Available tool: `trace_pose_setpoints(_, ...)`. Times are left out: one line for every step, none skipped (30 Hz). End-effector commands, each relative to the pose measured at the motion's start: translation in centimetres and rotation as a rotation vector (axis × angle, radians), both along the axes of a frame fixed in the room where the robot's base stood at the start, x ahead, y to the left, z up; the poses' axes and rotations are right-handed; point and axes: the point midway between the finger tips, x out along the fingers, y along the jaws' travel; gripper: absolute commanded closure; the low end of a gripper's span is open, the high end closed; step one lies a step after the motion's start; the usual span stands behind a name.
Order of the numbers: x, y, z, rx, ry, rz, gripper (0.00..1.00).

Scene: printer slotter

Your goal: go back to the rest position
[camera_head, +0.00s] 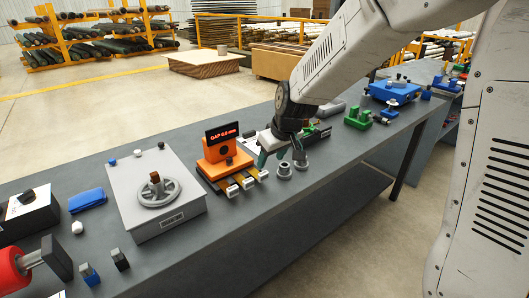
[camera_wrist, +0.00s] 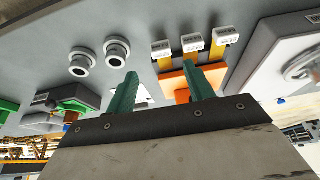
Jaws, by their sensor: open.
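My gripper (camera_head: 281,160) hangs over the grey workbench (camera_head: 262,213), at the end of my arm reaching in from the upper right. In the wrist view its two green fingers (camera_wrist: 160,88) are spread apart with nothing between them. An orange device with a "GAP" display (camera_head: 222,150) stands just left of my gripper in the head view. Two grey ring-shaped parts (camera_head: 285,170) stand on the bench close to the fingers; they also show in the wrist view (camera_wrist: 117,52), apart from the fingers.
Left of the orange device stand a grey box with a handwheel (camera_head: 155,192), a blue block (camera_head: 87,200) and a red roller (camera_head: 12,268). Green (camera_head: 358,118) and blue (camera_head: 392,93) devices stand farther right on the bench. The bench's front strip is mostly clear.

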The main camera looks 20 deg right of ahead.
Motion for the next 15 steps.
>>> trace_pose_setpoints(-0.2,0.1,-0.1,0.005,0.013,-0.011,0.47)
trace_pose_setpoints(-0.5,0.1,-0.2,0.010,0.031,-0.019,0.47)
trace_pose_setpoints(-1.2,0.1,-0.6,0.013,0.064,-0.030,0.47)
trace_pose_setpoints(-2.0,0.1,-0.9,0.015,0.095,-0.040,0.47)
trace_pose_setpoints(-2.9,0.0,-1.3,0.015,0.128,-0.049,0.47)
trace_pose_setpoints(-4.3,-0.1,-1.4,0.014,0.172,-0.063,0.47)
trace_pose_setpoints(-5.6,-0.2,-1.1,0.014,0.203,-0.075,0.47)
trace_pose_setpoints(-6.8,-0.4,-0.7,0.012,0.232,-0.089,0.47)
trace_pose_setpoints(-8.5,-0.8,-0.1,0.009,0.266,-0.106,0.47)
trace_pose_setpoints(-9.7,-1.0,0.4,0.007,0.286,-0.119,0.47)
trace_pose_setpoints(-10.8,-1.3,0.9,0.003,0.305,-0.131,0.47)
trace_pose_setpoints(-12.3,-1.6,1.6,-0.002,0.326,-0.147,0.47)
trace_pose_setpoints(-13.5,-1.9,2.1,-0.006,0.342,-0.162,0.47)
trace_pose_setpoints(-14.6,-2.3,2.7,-0.010,0.356,-0.174,0.47)
trace_pose_setpoints(-16.2,-2.7,3.4,-0.017,0.373,-0.192,0.47)
